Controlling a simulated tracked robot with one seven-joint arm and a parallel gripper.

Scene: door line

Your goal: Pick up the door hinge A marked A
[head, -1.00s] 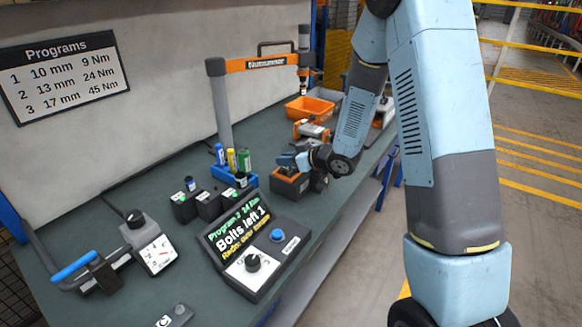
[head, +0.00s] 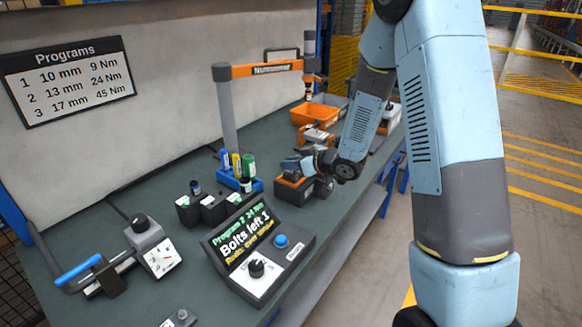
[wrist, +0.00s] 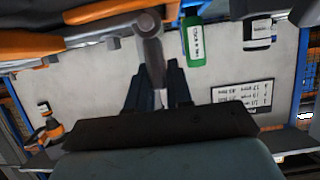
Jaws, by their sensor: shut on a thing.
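In the head view my gripper (head: 296,165) is low over the middle of the bench, just above a dark block with an orange top (head: 292,187). In the wrist view its two dark fingers (wrist: 156,82) point up the picture, with a grey shape (wrist: 150,50) between and beyond them. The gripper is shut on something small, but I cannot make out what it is. No letter A and no clear hinge shape can be read in either view. The wrist and fingers partly hide the spot under the gripper.
Left of my gripper stand a blue rack (head: 236,180) with bottles and several dark blocks (head: 212,208). A control box (head: 258,250) reads "Bolts left 1". Behind are an orange boom on a grey post (head: 228,115) and an orange bin (head: 313,112). The bench front (head: 205,285) has bare room.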

